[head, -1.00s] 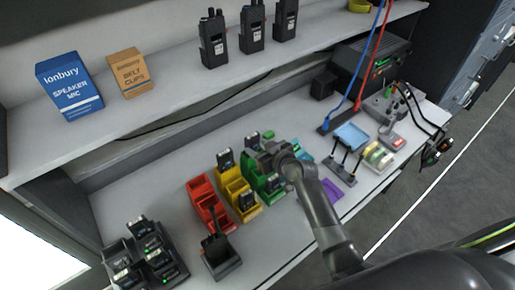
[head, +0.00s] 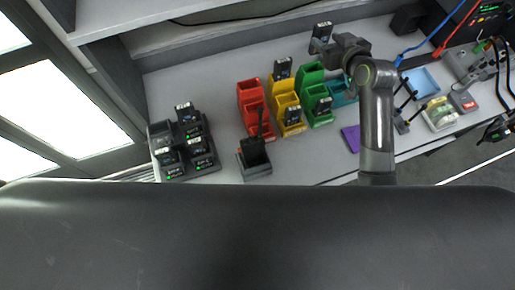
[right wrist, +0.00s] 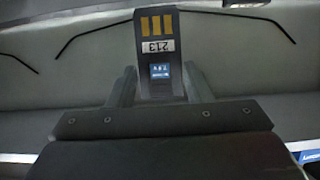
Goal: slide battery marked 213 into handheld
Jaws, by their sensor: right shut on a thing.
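The battery marked 213 (right wrist: 160,50) is upright between the two fingers of my right gripper (right wrist: 150,88) in the right wrist view, with gold contacts at its top and a white label. In the head view my right gripper (head: 330,44) holds this dark battery (head: 321,31) up in the air behind and above the green bins. A black handheld with an antenna (head: 254,147) stands in a dark holder (head: 257,172) on the bench, in front of the red bins and well left of the gripper. Its battery bay cannot be made out. My left gripper is not in view.
Red (head: 251,99), yellow (head: 285,100) and green bins (head: 312,80) stand between gripper and handheld; other batteries show in the yellow and green ones. A charger (head: 203,168) with several batteries is at the left.

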